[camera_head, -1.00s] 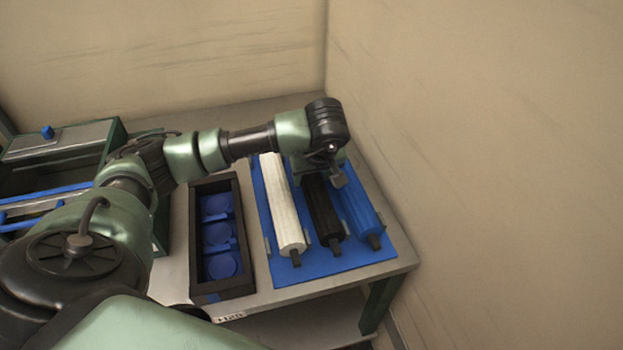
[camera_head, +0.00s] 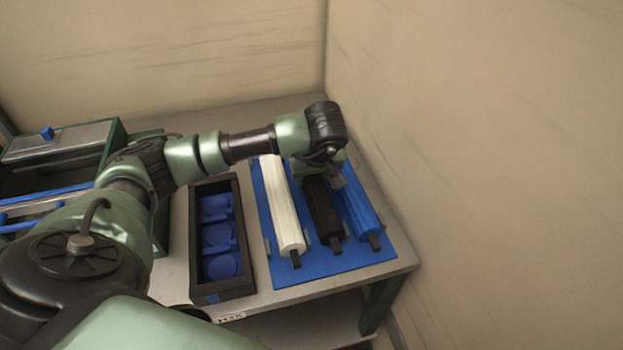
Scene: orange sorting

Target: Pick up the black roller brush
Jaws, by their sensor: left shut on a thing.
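The black roller brush (camera_head: 324,210) lies on a blue mat (camera_head: 290,273), between a white roller brush (camera_head: 283,210) on its left and a blue roller brush (camera_head: 363,215) on its right. My left gripper (camera_head: 320,179) is over the far part of the black roller brush and shut on it. My wrist hides the far end of the brush and most of the fingers. The near end, with its dark stub, still appears level with the other rollers. My right gripper is not in view.
A black tray (camera_head: 241,283) with several round blue holders stands left of the mat. A green machine (camera_head: 60,140) with blue bars is at the far left. Beige walls close the back and right. The table's front edge is near the mat.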

